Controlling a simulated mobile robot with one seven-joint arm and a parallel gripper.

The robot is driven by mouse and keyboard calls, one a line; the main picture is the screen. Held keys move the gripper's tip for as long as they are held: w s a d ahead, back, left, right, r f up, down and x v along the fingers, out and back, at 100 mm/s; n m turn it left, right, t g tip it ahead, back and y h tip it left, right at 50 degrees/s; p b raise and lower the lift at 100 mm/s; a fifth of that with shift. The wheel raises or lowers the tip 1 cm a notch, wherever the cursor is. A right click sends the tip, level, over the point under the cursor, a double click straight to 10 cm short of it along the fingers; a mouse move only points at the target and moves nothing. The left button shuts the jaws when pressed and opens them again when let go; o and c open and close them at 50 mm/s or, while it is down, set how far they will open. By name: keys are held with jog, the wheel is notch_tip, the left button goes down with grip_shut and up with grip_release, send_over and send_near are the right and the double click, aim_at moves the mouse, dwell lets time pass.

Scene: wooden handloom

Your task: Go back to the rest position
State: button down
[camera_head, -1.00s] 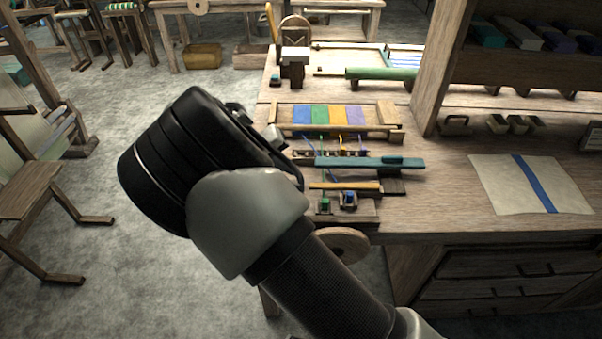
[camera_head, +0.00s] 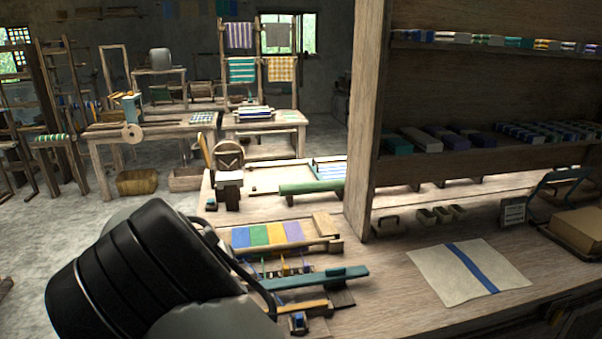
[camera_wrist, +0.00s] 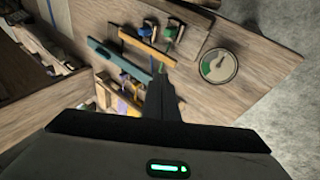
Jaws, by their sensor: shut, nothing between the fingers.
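My arm's dark wrist housing (camera_head: 150,270) fills the lower left of the head view, beside the small loom on the bench. My gripper shows in the wrist view (camera_wrist: 162,78), with its narrow dark fingers together and nothing between them. It points toward the bench top (camera_wrist: 245,50) near the loom parts. The loom's striped cloth (camera_head: 268,234) in blue, green, yellow and purple lies beyond my wrist. A teal bar (camera_head: 315,278) lies in front of it. The fingertips are hidden in the head view.
A wooden shelf post (camera_head: 365,130) rises right of the loom. A pale cloth with a blue stripe (camera_head: 468,272) lies on the bench at right. A round dial (camera_wrist: 218,66) sits near the bench corner. Open floor (camera_head: 60,225) lies at left.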

jog(key=s+d+r+m+g+y+p, duration=0.1)
jog(key=s+d+r+m+y, duration=0.15)
jog(key=d+r, duration=0.7)
jog(key=s+d+r+m+g+y+p, duration=0.1)
jog(key=s+d+r+y+p, duration=0.15)
jog(key=d+r, duration=0.7)
jog(key=s+d+r+m+t+p, duration=0.1)
jog(key=s+d+r, duration=0.2)
jog(key=s+d, duration=0.4)
jog(key=s+d+r+m+t+p, duration=0.1)
jog(key=s+d+r, duration=0.2)
jog(key=s+d, duration=0.4)
jog(key=s, duration=0.4)
jog(key=shift+s+r+t+h, duration=0.2)
jog(key=shift+s+t+h, duration=0.05)
jog(key=shift+t+h, duration=0.05)
jog(key=shift+d, duration=0.1)
